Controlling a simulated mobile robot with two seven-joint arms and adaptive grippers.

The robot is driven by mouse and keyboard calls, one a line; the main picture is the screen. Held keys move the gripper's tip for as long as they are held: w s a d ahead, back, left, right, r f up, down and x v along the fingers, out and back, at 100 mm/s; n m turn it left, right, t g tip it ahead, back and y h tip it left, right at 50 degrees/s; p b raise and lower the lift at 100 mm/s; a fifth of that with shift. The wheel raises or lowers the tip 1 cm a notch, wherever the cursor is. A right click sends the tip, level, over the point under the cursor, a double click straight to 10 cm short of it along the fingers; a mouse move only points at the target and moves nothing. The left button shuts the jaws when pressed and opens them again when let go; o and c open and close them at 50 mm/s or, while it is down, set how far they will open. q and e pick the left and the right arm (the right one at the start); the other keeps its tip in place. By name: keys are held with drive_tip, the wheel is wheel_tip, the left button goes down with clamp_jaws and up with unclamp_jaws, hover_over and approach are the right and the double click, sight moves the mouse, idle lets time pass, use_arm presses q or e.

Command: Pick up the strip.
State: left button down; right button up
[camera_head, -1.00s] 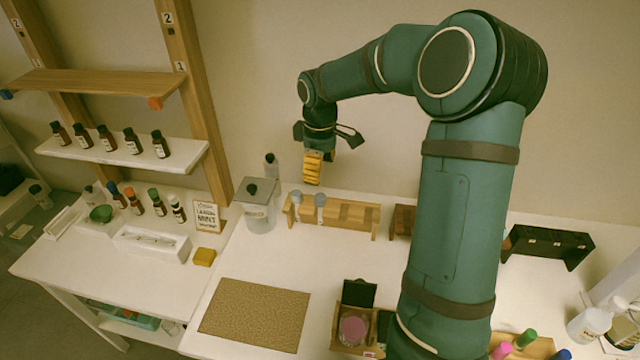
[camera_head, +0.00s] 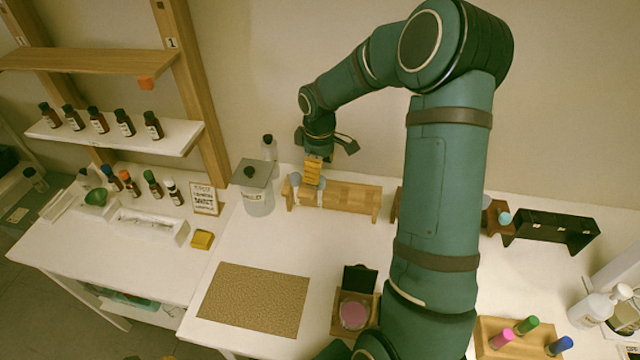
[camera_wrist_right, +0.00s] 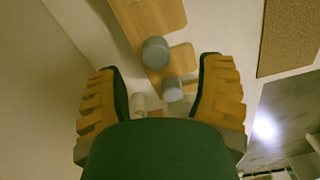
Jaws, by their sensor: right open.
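My right gripper (camera_head: 312,172) is open and points down over the left end of a wooden rack (camera_head: 350,200). Two grey-blue round-topped pieces stand in that rack, one (camera_head: 294,180) at the left of the fingers and the other partly hidden by them. In the right wrist view both grey tops, one (camera_wrist_right: 156,52) and the other (camera_wrist_right: 173,89), lie between the open yellow fingers of the gripper (camera_wrist_right: 158,68), with nothing gripped. I cannot tell whether either is the strip. A white tray (camera_head: 182,236) on the left table holds something thin, too small to identify. My left gripper is out of view.
A lidded grey container (camera_head: 257,198) and a bottle (camera_head: 269,148) stand just left of the rack. A brown mat (camera_head: 255,300) lies in front. A wooden box (camera_head: 353,308) and a dark rack (camera_head: 552,229) are to the right. The worktop between mat and rack is clear.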

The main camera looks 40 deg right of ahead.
hover_over(320, 194)
wheel_tip(320, 194, down, 5)
drive_tip(key=shift+w, duration=0.1)
drive_tip(key=shift+c, duration=0.2)
drive_tip(key=c, duration=1)
